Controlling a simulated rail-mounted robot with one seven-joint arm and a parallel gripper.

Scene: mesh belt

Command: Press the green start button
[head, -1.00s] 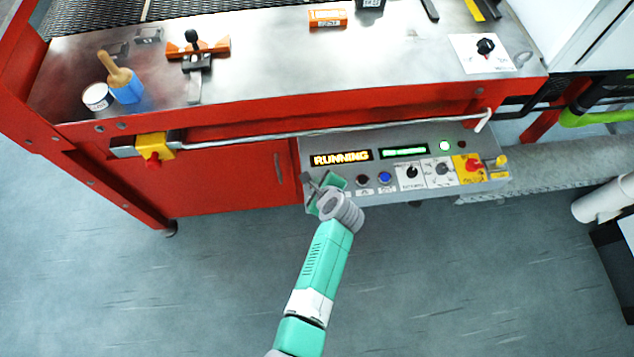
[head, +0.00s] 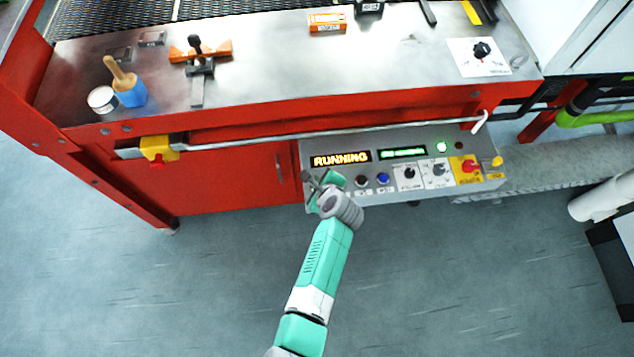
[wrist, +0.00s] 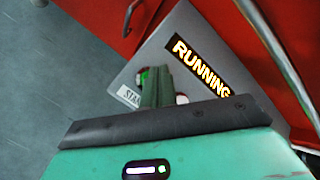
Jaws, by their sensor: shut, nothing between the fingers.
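The control panel (head: 408,142) is mounted on the front of the red machine, and its left display (head: 341,159) reads RUNNING. My gripper (head: 318,180) is at the panel's left end, in front of the area below that display. In the wrist view my shut fingers (wrist: 157,84) reach to the panel beside a label that starts with STA. A bit of the green start button (wrist: 142,77) shows beside the fingertips; the rest is hidden behind them. I cannot tell whether the fingers touch it. The fingers hold nothing.
A metal rail (head: 330,131) runs above the panel. Grey floor is free below.

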